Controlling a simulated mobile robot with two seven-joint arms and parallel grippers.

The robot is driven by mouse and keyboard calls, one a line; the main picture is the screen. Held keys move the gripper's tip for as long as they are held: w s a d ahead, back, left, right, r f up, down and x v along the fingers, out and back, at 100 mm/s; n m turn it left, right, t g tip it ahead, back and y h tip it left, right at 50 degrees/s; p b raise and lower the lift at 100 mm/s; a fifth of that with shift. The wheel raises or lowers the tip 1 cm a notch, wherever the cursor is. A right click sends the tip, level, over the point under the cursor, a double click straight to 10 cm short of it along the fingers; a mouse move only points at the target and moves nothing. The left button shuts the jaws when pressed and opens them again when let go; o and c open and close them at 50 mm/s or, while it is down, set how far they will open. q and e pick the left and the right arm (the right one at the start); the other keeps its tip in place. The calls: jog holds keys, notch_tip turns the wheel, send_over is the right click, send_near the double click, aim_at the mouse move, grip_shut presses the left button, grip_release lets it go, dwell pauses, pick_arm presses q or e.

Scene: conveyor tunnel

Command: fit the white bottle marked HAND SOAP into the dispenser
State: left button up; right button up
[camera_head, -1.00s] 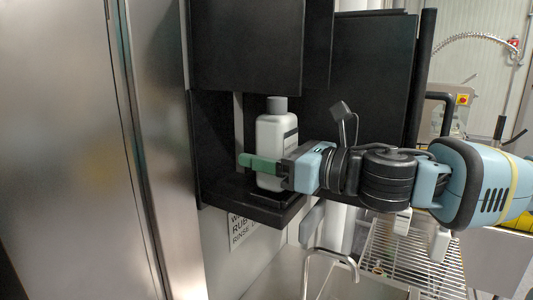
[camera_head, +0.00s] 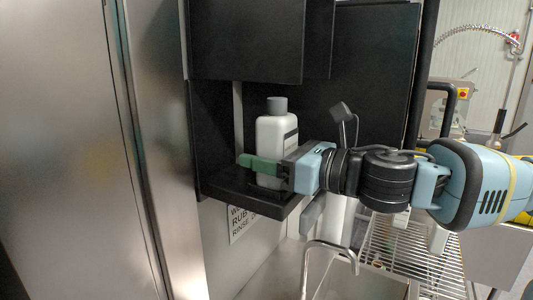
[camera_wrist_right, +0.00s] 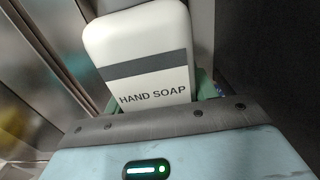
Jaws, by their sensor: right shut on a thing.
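The white bottle marked HAND SOAP (camera_head: 272,138) has a grey cap and stands upright on the lower shelf of the black dispenser (camera_head: 243,193), under its upper housing. Its label shows in the right wrist view (camera_wrist_right: 150,60). Whether the bottle's base rests fully on the shelf is hidden by the gripper. My left gripper is not in view.
A steel panel (camera_head: 60,150) fills the left side. A steel faucet (camera_head: 325,248) and sink lie below the dispenser, with a wire rack (camera_head: 415,262) at the lower right. A notice (camera_head: 242,222) hangs under the shelf.

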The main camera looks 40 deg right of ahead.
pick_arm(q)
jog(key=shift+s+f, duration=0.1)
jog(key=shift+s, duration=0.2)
pick_arm(e)
jog(key=o, duration=1.6)
jog(key=shift+f, duration=0.1)
